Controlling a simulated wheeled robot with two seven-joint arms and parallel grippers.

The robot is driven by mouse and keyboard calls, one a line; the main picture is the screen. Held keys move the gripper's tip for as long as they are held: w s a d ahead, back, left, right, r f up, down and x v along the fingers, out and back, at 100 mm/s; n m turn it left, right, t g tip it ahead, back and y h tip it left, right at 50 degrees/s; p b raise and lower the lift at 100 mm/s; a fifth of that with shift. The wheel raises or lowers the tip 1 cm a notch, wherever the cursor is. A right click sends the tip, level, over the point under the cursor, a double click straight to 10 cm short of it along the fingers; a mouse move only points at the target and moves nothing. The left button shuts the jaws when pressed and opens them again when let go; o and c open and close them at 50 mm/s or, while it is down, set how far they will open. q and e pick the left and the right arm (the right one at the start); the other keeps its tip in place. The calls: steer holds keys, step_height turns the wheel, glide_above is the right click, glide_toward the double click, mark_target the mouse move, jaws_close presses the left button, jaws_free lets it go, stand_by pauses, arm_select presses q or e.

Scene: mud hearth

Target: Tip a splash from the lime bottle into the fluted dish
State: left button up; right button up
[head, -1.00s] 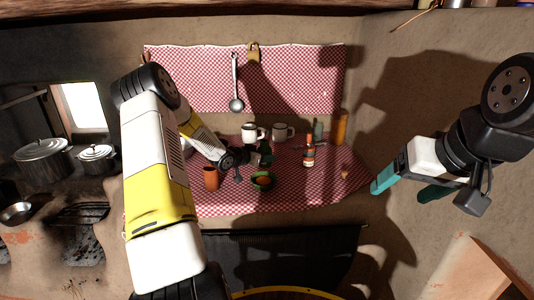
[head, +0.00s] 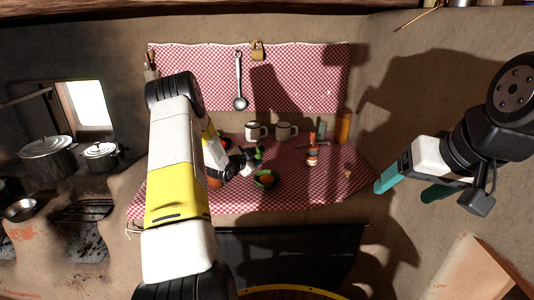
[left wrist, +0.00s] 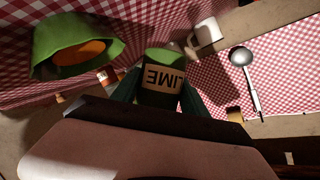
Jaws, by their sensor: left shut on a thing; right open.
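My left gripper (head: 252,158) is shut on the lime bottle (head: 259,153), a small green thing just behind and left of the fluted dish (head: 265,188). In the left wrist view the bottle (left wrist: 162,80) shows an upside-down LIME label and a light green end between the teal fingers (left wrist: 160,92). The fluted dish is green with orange contents; it also shows at upper left in the left wrist view (left wrist: 100,50), apart from the bottle. I cannot tell the bottle's exact tilt or see any liquid falling. My right gripper (head: 408,187) is open and empty, right of the table.
Two white mugs (head: 254,131) stand behind the dish. A red-capped bottle (head: 312,156), a teal bottle (head: 321,130) and a tall amber bottle (head: 344,126) stand to the right. A terracotta cup (head: 214,182) is partly behind my left arm.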

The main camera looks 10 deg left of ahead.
arm_select(q)
steer(key=m, duration=0.1)
steer(key=m+t+y, duration=0.1)
steer(key=m, duration=0.2)
steer(key=shift+s+d+f+t, duration=0.15)
steer(key=shift+d+t, duration=0.15)
steer(key=shift+t, duration=0.1)
steer(key=m, duration=0.1)
steer(key=m+t, duration=0.1)
steer(key=shift+d+m+y, duration=0.2)
steer(key=shift+m+y, duration=0.2)
step_height(320, 180, up, 2)
steer(key=m, duration=0.1)
steer(key=m+t, duration=0.1)
steer(key=m, duration=0.1)
steer(key=m+t, duration=0.1)
steer(key=shift+a+r+m, duration=0.1)
steer(key=shift+r+m, duration=0.15)
steer(key=shift+m, duration=0.15)
